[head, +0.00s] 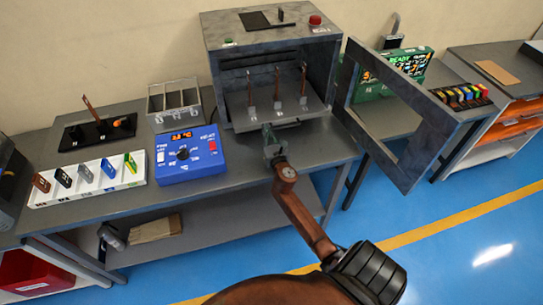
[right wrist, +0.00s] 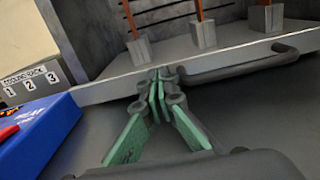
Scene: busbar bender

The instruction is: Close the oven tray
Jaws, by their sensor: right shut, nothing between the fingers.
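The grey oven (head: 218,75) stands on the bench in the head view, with its framed door (head: 418,160) swung wide open to the right. The oven tray (head: 240,108) sticks out of the opening and carries three upright copper bars (head: 276,85) in small grey blocks. In the right wrist view the tray's front edge (right wrist: 105,90) and its dark bar handle (right wrist: 240,68) show close up. My right gripper (head: 268,129) is shut and empty, with its green-padded fingertips (right wrist: 158,80) at the tray front, just left of the handle. I cannot tell whether they touch it. My left gripper is not in view.
A blue control box (head: 187,168) stands left of the oven, beside a divided grey bin (head: 174,119) and a white rack of coloured pieces (head: 60,198). A green display box (head: 420,58) is behind the open door. Blue floor lies in front.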

